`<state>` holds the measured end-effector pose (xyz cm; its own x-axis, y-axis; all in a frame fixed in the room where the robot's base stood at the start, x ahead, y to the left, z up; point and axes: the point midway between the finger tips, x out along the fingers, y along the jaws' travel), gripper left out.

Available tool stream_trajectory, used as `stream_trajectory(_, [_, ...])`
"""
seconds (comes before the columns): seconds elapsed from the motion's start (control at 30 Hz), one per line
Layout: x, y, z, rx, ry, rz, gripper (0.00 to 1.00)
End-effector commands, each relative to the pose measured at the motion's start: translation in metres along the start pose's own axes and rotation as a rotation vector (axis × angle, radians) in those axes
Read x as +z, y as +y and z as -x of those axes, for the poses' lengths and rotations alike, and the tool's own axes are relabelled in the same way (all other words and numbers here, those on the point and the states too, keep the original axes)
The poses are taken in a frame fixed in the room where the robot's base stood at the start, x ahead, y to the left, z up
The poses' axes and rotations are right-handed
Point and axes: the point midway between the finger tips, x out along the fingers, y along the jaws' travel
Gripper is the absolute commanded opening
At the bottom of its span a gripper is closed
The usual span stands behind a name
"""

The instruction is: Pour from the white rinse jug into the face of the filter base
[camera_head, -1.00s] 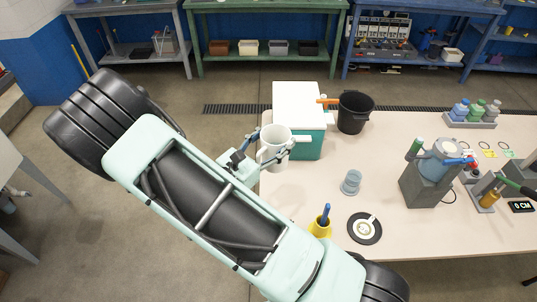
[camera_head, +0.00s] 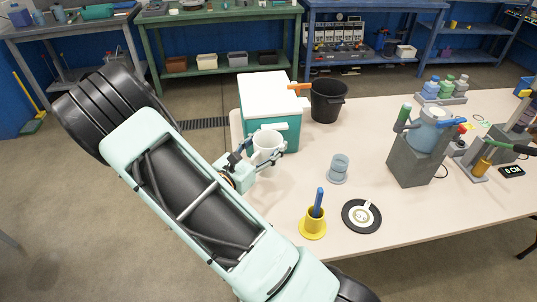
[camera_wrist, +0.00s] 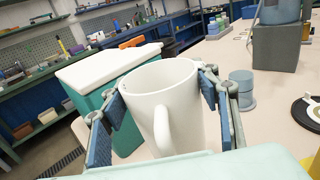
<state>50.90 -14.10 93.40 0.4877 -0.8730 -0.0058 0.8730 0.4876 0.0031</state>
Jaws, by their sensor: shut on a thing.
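The white rinse jug (camera_head: 267,147) is held roughly upright in front of the teal-and-white cooler box. My gripper (camera_head: 262,155) is shut on its sides. In the wrist view the jug (camera_wrist: 160,90) sits between the blue finger pads, its handle facing the camera; its contents are hidden. A flat black disc with a pale round face (camera_head: 361,216) lies on the table, right and nearer. A grey-blue cylinder on a wider foot (camera_head: 338,169) stands between jug and disc. I cannot tell for sure which is the filter base.
The cooler box (camera_head: 271,133) and a black bucket (camera_head: 327,101) stand behind the jug. A yellow holder with a blue handle (camera_head: 313,226) is near the front edge. A grey stand with a blue vessel (camera_head: 415,157) is at right. Bare tabletop lies between the jug and the cylinder.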

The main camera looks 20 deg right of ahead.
Motion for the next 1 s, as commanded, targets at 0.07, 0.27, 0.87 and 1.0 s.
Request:
stream_trajectory(0.07, [-0.004, -0.002, -0.003, -0.004, -0.001, -0.001, 0.27])
stream_trajectory(0.27, [-0.011, -0.002, -0.004, -0.004, -0.001, 0.0, 0.27])
stream_trajectory(0.87, [-0.069, -0.003, -0.004, -0.004, -0.001, -0.001, 0.27])
stream_trajectory(1.0, [-0.071, -0.002, -0.004, -0.004, -0.001, -0.001, 0.27])
